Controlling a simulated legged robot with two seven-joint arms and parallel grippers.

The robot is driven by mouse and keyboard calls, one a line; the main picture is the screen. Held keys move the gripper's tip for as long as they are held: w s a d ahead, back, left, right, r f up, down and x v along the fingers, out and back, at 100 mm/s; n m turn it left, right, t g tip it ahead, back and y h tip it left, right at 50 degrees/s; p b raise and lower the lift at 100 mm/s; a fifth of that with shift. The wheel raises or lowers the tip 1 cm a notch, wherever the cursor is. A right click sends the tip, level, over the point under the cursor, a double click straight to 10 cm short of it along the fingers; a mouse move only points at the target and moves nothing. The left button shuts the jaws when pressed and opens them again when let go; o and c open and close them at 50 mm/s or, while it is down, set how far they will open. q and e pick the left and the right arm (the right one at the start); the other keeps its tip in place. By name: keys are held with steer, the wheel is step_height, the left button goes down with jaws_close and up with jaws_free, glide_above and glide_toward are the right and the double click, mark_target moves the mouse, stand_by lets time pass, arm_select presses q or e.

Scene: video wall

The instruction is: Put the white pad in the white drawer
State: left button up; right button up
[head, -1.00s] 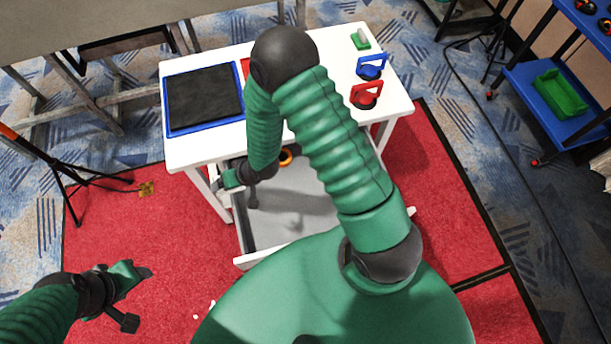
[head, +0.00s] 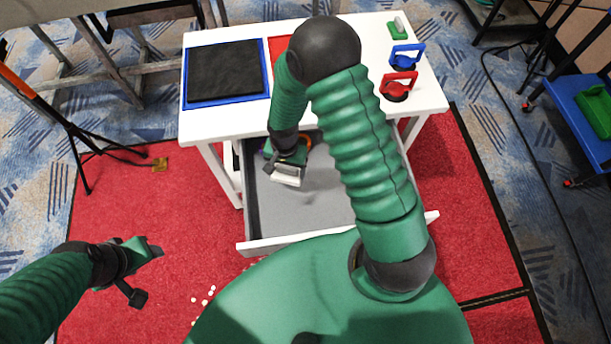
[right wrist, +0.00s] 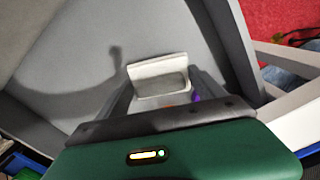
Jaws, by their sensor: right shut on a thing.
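The white drawer (head: 262,246) is pulled out from under the white table, its grey floor (head: 325,205) mostly bare. My right gripper (head: 284,168) is inside the drawer outline, at its left rear part. It is shut on the white pad (head: 288,177), a small pale block with a raised flap. The pad also shows between the fingers in the right wrist view (right wrist: 160,70). I cannot tell whether the pad touches the drawer floor. My left gripper (head: 146,272) is open and empty over the red carpet, left of the drawer.
The white table (head: 225,124) bears a black pad on a blue tray (head: 185,88), a blue-handled tool (head: 405,55) and a red-handled tool (head: 398,85). Something purple (right wrist: 196,97) lies at the back of the drawer. My right arm hides part of the table and drawer.

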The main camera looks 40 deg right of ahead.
mark_target(289, 178)
steer(key=f, duration=0.6)
steer(key=shift+d+f+b, duration=0.25)
steer(key=shift+d+b, duration=0.05)
steer(key=shift+d, duration=0.1)
steer(key=shift+a+f, duration=0.1)
steer(key=shift+f, duration=0.1)
steer(key=shift+c, duration=0.6)
steer(key=shift+a, duration=0.25)
steer(key=o, duration=1.3)
steer(key=shift+o, duration=1.3)
steer(key=shift+d, duration=0.2)
